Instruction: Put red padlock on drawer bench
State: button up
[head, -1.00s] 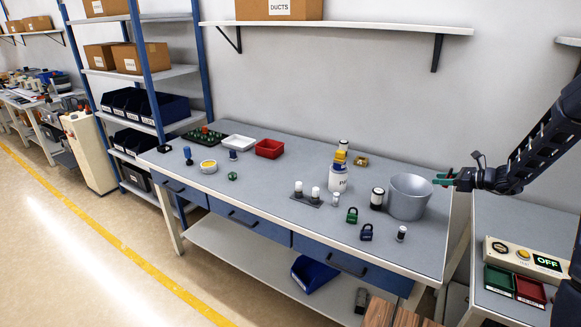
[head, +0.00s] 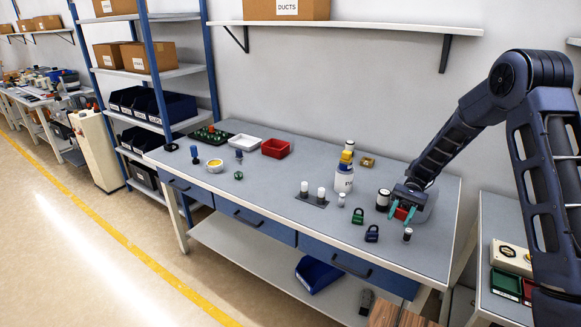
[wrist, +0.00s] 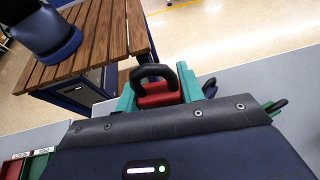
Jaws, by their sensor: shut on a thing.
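My gripper (head: 404,213) is shut on the red padlock (wrist: 158,95), which sits between its green fingertips with the dark shackle showing in the wrist view. In the head view only a small red part of the padlock (head: 401,214) shows between the fingers. The gripper points down over the right end of the drawer bench (head: 290,165), which has a grey top and blue drawers. I cannot tell whether the padlock touches the top.
A green padlock (head: 358,216), a dark blue padlock (head: 371,233) and a small dark-and-white cylinder (head: 407,235) stand close by. A grey bucket (head: 428,208) is largely hidden by my gripper. A white bottle (head: 343,179) stands further left.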

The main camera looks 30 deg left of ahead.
jog(key=a+n+t+h, duration=0.1)
jog(key=n+t+h, duration=0.4)
jog(key=n, duration=0.2)
jog(key=a+n+t+h, duration=0.1)
jog(key=n+t+h, duration=0.3)
jog(key=n, duration=0.3)
jog(key=n+t+h, duration=0.5)
jog(key=n+t, duration=0.1)
jog(key=n, duration=0.1)
jog(key=shift+a+f+t+h, duration=0.1)
jog(key=shift+a+t+h, duration=0.2)
jog(key=shift+a+t, duration=0.1)
notch_tip(320, 180, up, 9)
jog(key=n+t+y, duration=0.9)
jog(key=n+t, duration=0.1)
jog(key=n, duration=0.3)
send_over(337, 221)
notch_tip(337, 221, down, 19)
jog(key=shift+w+f, duration=0.15)
jog(key=shift+f, duration=0.05)
jog(key=shift+f, duration=0.1)
jog(key=o, duration=0.8)
